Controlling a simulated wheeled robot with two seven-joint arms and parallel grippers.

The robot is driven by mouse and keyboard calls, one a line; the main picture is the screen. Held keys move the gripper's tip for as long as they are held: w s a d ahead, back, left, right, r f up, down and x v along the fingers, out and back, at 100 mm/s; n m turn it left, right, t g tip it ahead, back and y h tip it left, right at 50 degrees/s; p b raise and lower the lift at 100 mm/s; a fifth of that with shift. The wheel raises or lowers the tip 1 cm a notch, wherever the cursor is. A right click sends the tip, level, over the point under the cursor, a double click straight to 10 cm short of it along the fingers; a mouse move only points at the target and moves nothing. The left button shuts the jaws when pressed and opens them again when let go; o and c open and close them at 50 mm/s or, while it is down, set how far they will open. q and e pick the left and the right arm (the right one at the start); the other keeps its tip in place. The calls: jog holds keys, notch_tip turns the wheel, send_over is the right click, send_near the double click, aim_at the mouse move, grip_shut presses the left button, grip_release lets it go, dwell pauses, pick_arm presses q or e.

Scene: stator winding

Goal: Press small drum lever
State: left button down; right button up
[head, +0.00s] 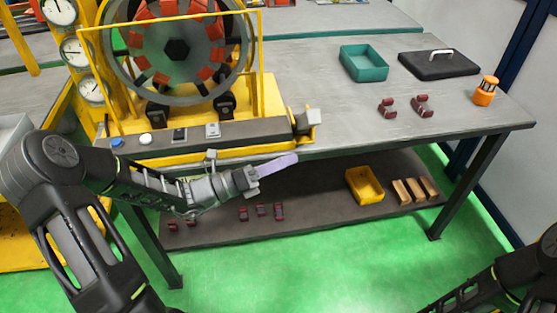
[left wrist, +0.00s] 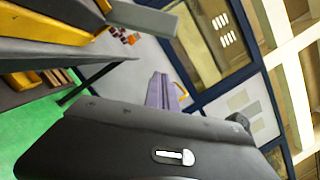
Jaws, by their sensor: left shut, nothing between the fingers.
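The winding machine (head: 272,100) stands on the left part of the table, with a large ring and red blocks. Its front panel (head: 250,133) carries a blue button (head: 117,142), a white button (head: 145,138) and two small switch-like parts (head: 180,135) (head: 212,130). I cannot tell which part is the small drum lever. A grey block (head: 308,121) sits at the panel's right end. My left gripper (head: 278,164) is shut and empty, in front of and below the panel, apart from it. Its pale purple fingers also show in the left wrist view (left wrist: 158,90). My right gripper is out of view.
On the tabletop are a teal bin (head: 364,64), a black case (head: 438,65), dark red parts (head: 388,107) and an orange object (head: 485,92). The lower shelf (head: 320,180) holds a yellow bin (head: 364,187) and several small parts. The tabletop's middle is clear.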

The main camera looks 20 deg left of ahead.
aim_at(305, 121)
pick_arm(q)
jog(key=w+d+r+p, duration=0.1)
jog(key=w+d+r, duration=0.2)
jog(key=w, duration=0.3)
jog(key=shift+w+d+r, duration=0.15)
jog(key=shift+w+r, duration=0.2)
jog(key=shift+r, duration=0.1)
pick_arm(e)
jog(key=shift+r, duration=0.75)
pick_arm(q)
jog(key=shift+w+r+p, duration=0.1)
jog(key=shift+w+p, duration=0.05)
jog(key=shift+p, duration=0.2)
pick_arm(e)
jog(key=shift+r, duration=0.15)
